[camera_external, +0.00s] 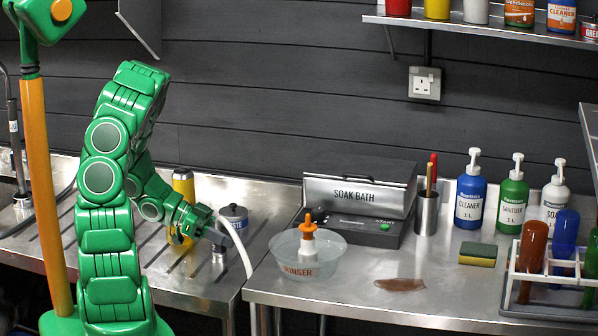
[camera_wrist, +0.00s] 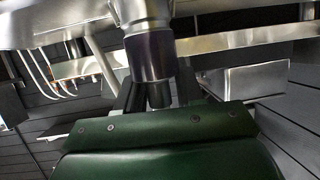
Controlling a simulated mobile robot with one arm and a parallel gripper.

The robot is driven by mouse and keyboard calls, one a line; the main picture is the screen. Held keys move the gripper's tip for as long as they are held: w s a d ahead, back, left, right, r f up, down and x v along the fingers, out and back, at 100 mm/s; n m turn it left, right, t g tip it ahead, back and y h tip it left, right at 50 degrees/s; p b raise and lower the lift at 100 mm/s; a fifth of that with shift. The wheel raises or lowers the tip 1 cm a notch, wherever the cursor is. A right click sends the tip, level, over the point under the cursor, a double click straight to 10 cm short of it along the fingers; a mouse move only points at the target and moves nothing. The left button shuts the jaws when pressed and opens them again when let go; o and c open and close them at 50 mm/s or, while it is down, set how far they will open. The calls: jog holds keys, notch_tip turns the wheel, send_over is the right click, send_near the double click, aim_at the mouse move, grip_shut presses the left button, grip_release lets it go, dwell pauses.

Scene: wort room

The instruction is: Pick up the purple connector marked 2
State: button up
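A dark, faintly purplish cylinder (camera_wrist: 152,55) shows in the wrist view, with a bright steel part above it and a narrower end below. No number 2 is readable on it, so I cannot confirm it is the purple connector. My gripper (camera_wrist: 157,88) has its dark fingers apart, one on each side of the cylinder; contact is not clear. In the external view my gripper (camera_external: 218,238) is low over the left steel worktop, beside a grey lidded canister (camera_external: 234,222). A small metallic part (camera_external: 219,254) shows just below it. No plainly purple connector shows there.
A white hose (camera_external: 241,246) curves down close to my gripper's right. A yellow bottle (camera_external: 184,190) stands behind the arm. A clear bowl (camera_external: 290,262), a soak bath (camera_external: 357,190) and a steel cup (camera_external: 427,214) stand to the right. The front left worktop is mostly clear.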

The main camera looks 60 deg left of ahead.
grip_shut()
jog(key=shift+f, duration=0.1)
jog(key=shift+s, duration=0.1)
